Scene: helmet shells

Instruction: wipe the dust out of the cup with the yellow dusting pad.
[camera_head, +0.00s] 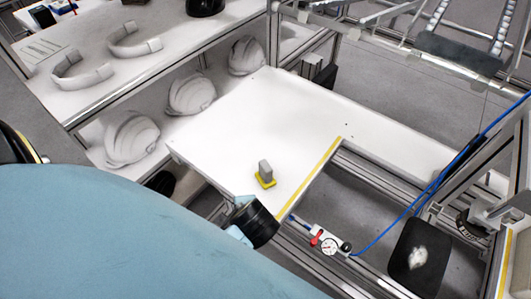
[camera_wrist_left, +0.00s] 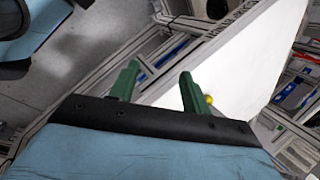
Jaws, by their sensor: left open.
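The yellow dusting pad (camera_head: 265,181) lies on the white tabletop near its front edge, with an upright grey block handle on top. A dark, rounded piece with a whitish dusty patch (camera_head: 408,274) is at the lower right; I cannot tell whether it is the cup. My left gripper (camera_wrist_left: 158,72) shows two green fingers spread apart in the left wrist view, with nothing between them. In that view the white surface is beyond the fingers, and a small yellow spot shows beside the right finger. My right gripper is not in view.
Several white helmet shells (camera_head: 192,94) stand on the lower shelf at the left. A gauge (camera_head: 329,246) with red and black knobs sits by the frame rail. A blue hose (camera_head: 400,222) runs to the right. The tabletop (camera_head: 260,110) behind the pad is clear.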

